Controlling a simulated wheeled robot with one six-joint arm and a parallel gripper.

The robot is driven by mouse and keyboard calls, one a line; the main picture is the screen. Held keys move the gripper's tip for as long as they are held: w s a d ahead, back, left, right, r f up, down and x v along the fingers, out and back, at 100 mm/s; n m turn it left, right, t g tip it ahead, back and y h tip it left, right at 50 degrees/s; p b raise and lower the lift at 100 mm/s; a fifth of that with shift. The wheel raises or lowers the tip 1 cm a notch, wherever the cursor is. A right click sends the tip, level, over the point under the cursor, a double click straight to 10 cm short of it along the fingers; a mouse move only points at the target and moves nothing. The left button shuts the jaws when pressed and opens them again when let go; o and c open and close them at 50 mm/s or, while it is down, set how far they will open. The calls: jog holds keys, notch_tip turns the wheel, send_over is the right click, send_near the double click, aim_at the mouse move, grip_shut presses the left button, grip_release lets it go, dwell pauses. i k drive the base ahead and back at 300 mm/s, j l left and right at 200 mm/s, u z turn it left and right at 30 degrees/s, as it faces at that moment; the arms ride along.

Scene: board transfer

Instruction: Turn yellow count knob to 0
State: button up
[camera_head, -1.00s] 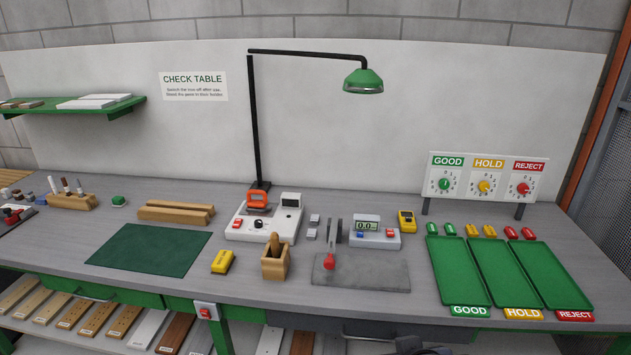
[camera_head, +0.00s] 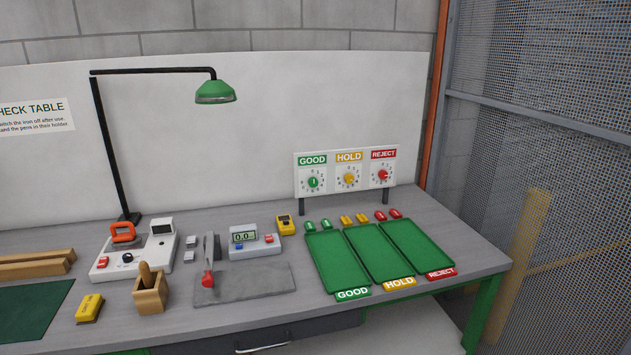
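The yellow count knob (camera_head: 349,179) sits in the middle of a white count board, under the yellow HOLD label (camera_head: 348,157). Numbers ring it, but they are too small to read, so I cannot tell where it points. To its left is the green knob (camera_head: 313,183) under GOOD, and to its right the red knob (camera_head: 383,175) under REJECT. The board (camera_head: 331,189) stands on dark legs at the back right of the table. My gripper is not in view.
Green trays (camera_head: 339,283) labelled GOOD, HOLD and REJECT lie in front of the board. Small green, yellow and red pieces lie between. A digital meter (camera_head: 255,243) and a lever tool on a grey plate (camera_head: 262,281) stand left. A mesh fence (camera_head: 570,200) borders the right.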

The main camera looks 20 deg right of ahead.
aim_at(349, 177)
jog(key=i+l+u, duration=0.1)
jog(key=i+l, duration=0.35)
jog(key=i+l+u, duration=0.15)
jog(key=i+l, duration=0.3)
jog(key=l, duration=0.15)
